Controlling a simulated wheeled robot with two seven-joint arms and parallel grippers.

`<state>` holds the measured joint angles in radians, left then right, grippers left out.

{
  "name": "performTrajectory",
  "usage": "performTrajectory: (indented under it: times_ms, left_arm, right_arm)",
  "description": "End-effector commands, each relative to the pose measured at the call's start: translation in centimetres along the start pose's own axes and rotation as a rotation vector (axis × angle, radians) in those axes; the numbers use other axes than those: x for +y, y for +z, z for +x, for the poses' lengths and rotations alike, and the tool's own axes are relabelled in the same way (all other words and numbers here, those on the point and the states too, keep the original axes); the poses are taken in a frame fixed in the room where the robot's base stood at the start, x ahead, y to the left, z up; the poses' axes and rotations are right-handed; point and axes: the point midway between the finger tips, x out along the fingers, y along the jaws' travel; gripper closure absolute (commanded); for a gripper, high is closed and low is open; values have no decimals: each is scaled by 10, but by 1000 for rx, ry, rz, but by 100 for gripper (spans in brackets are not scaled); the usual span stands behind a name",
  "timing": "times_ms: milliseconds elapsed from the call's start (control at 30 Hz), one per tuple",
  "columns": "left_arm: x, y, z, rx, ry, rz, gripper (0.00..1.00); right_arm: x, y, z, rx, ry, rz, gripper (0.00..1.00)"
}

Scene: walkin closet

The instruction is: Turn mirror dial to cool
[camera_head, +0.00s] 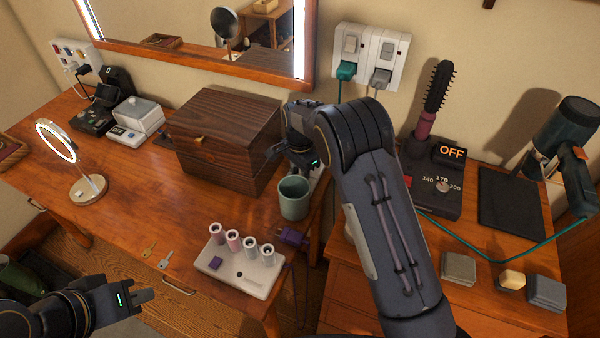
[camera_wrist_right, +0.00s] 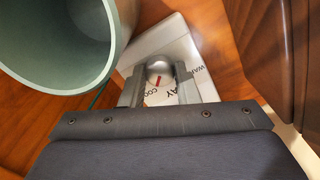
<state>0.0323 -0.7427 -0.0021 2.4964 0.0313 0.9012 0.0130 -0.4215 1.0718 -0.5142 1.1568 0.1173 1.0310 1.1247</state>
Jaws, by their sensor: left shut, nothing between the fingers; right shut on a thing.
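The mirror dial is a round silver knob (camera_wrist_right: 158,67) with a red mark, on a white plate (camera_wrist_right: 172,33) in the right wrist view. Parts of the printed words show: "WAR" at right, "AY" and "COO" below. The red mark points down toward the lettering there; its exact setting is hard to read. My right gripper (camera_wrist_right: 159,88) is shut on the knob, one finger on each side. My left gripper (camera_head: 143,296) is shut and empty at lower left, away from the dial.
The green cup (camera_head: 293,199) stands close to my right gripper, and the dark wooden box (camera_head: 225,140) is just left of it. Teal cord runs across the right cabinet.

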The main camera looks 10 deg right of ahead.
Motion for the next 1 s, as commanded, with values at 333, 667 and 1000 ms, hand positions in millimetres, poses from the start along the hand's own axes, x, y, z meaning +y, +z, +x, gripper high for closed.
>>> performTrajectory:
  times_ms: [333, 667, 1000]
  left_arm:
    - [0, 0, 0, 0, 0, 0, 100]
    - [0, 0, 0, 0, 0, 0, 100]
    - [-1, 1, 3, 0, 0, 0, 100]
  right_arm:
    - [-1, 0, -1, 2, -3, -1, 56]
    - [0, 0, -1, 1, -1, -1, 50]
    - [-1, 0, -49, 3, -6, -2, 50]
